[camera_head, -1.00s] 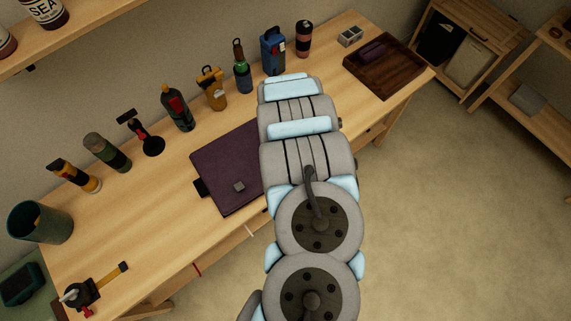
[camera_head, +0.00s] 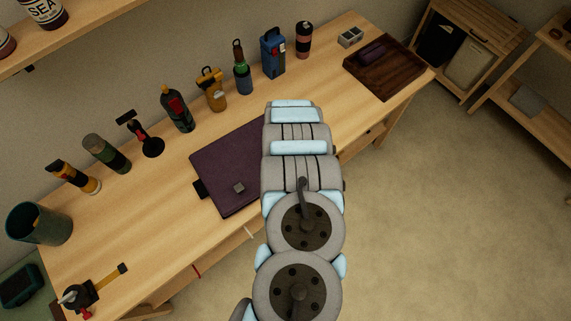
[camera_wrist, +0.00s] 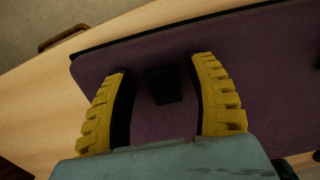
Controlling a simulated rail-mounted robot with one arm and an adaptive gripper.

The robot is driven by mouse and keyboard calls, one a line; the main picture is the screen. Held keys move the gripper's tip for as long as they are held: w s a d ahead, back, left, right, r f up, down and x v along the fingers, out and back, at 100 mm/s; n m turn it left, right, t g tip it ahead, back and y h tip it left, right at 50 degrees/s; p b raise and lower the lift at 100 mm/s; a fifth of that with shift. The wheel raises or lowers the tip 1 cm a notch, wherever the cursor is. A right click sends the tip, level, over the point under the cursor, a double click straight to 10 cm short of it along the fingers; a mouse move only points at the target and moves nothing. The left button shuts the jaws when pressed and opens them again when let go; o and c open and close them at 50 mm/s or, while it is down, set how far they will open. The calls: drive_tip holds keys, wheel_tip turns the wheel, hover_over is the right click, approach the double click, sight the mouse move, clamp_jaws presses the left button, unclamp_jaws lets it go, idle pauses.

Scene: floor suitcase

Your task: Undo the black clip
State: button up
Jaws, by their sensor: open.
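A flat purple case (camera_head: 225,170) lies on the workbench, with its right part hidden behind my arm. In the wrist view the purple surface (camera_wrist: 270,80) fills the space beyond and between my fingers. A small black block, which looks like the black clip (camera_wrist: 163,86), stands on it between the two fingers. My gripper (camera_wrist: 162,68) is open, with one yellow finger on each side of the clip and a visible gap to both. I cannot tell how high the fingertips are above the case. My arm hides the gripper in the head view.
The wooden workbench (camera_head: 145,215) carries a back row of bottles and tools, including a blue container (camera_head: 272,52). A dark wooden tray (camera_head: 395,80) lies at its right end. A small grey square piece (camera_head: 238,188) sits on the case's left part.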

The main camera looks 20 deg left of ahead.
clamp_jaws()
drive_tip(key=shift+w+a+f+h+b, duration=0.15)
drive_tip(key=shift+h+b, duration=0.15)
drive_tip(key=shift+b, duration=0.9)
drive_tip(key=shift+g+h+b, duration=0.4)
drive_tip(key=shift+b, duration=0.65)
drive_tip(key=h+b, duration=0.1)
drive_tip(key=b, duration=0.2)
drive_tip(key=r+g+h+b, duration=0.1)
drive_tip(key=b, duration=0.3)
drive_tip(key=shift+w+a+g, duration=0.1)
drive_tip(key=shift+a+g, duration=0.2)
drive_tip(key=shift+b, duration=0.4)
drive_tip(key=h+b, duration=0.1)
drive_tip(key=b, duration=0.4)
drive_tip(key=g+h+b, duration=0.1)
drive_tip(key=b, duration=0.4)
drive_tip(key=shift+w+a+r+b, duration=0.15)
drive_tip(key=shift+w+a+b, duration=0.05)
drive_tip(key=shift+a+b, duration=0.15)
drive_tip(key=h+b, duration=0.1)
drive_tip(key=b, duration=0.3)
drive_tip(key=shift+r+g, duration=0.25)
drive_tip(key=shift+g, duration=0.15)
drive_tip(key=shift+r, duration=0.15)
